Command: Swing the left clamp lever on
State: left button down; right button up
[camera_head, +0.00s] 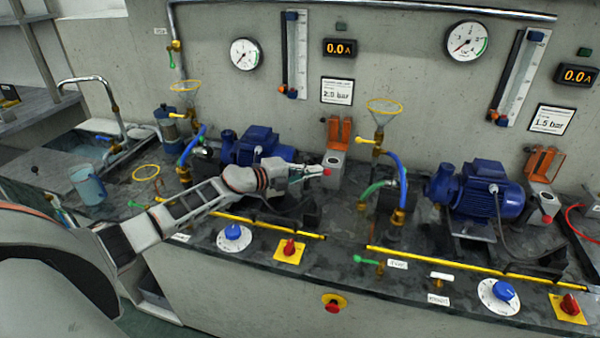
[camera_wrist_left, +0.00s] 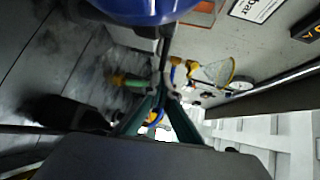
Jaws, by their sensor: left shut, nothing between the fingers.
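At the left pump station an orange upright clamp part (camera_head: 339,132) stands against the wall, behind a light grey block (camera_head: 335,160). Which of these is the lever is not clear. My right gripper is not in view.
A valve with a funnel (camera_head: 384,107) and blue hose (camera_head: 388,160) stands to the right. A second pump (camera_head: 487,190) and orange clamp (camera_head: 543,163) are farther right.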

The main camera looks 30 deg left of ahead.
pick_arm(q)
jog(key=shift+r+p+x, duration=0.2)
jog(key=shift+p+x, duration=0.1)
jog(key=shift+x, duration=0.7)
jog(key=shift+r+p+x, duration=0.2)
jog(key=shift+p+x, duration=0.05)
jog(key=shift+x, duration=0.75)
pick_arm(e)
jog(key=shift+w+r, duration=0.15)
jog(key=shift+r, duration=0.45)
pick_arm(q)
jog(key=shift+w, duration=0.15)
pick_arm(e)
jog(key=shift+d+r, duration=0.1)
